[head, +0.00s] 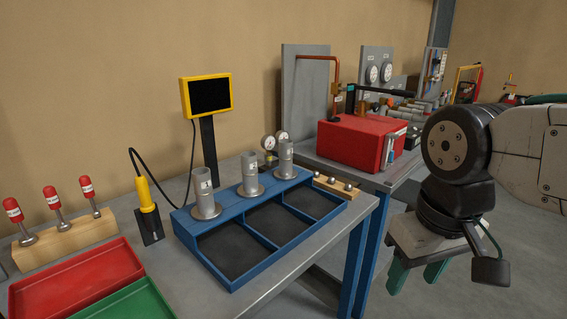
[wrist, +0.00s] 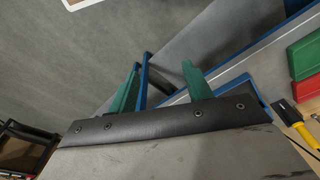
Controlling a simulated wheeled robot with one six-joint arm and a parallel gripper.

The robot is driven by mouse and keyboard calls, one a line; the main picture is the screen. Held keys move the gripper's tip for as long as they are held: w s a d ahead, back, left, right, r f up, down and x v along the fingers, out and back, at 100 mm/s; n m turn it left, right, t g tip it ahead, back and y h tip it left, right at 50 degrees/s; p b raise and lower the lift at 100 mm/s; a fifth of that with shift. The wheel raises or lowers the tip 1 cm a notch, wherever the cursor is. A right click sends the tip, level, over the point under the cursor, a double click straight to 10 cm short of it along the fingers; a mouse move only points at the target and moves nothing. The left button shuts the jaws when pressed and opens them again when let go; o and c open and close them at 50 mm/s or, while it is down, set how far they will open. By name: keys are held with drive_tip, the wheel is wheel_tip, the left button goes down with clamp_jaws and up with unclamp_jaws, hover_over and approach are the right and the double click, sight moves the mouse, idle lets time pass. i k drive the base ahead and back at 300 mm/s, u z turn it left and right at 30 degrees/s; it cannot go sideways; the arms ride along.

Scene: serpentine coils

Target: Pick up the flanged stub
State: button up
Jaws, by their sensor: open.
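Three grey flanged stubs, all alike, stand upright on the back ledge of a blue tray (head: 232,284): a left one (head: 205,194), a middle one (head: 250,175) and a right one (head: 285,160). Each has a tube rising from a wide round flange. I see no stub clearly in the wrist view. My gripper (head: 413,284) hangs at the right of the head view, beyond the table's right edge and well apart from the stubs. Its green fingers point down, spread apart and empty. They also show in the wrist view.
A yellow-handled tool (head: 146,193) stands left of the blue tray, before a yellow-framed screen (head: 207,95). Red (head: 75,283) and green (head: 128,303) trays lie front left. A wooden block (head: 68,241) holds red-topped pins. A red box (head: 362,142) stands on the farther bench.

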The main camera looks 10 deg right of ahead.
sight(285, 172)
drive_tip(key=u, duration=0.3)
drive_tip(key=k, duration=0.4)
drive_tip(key=z, duration=1.1)
drive_tip(key=i, duration=1.35)
drive_tip(key=u, duration=0.7)
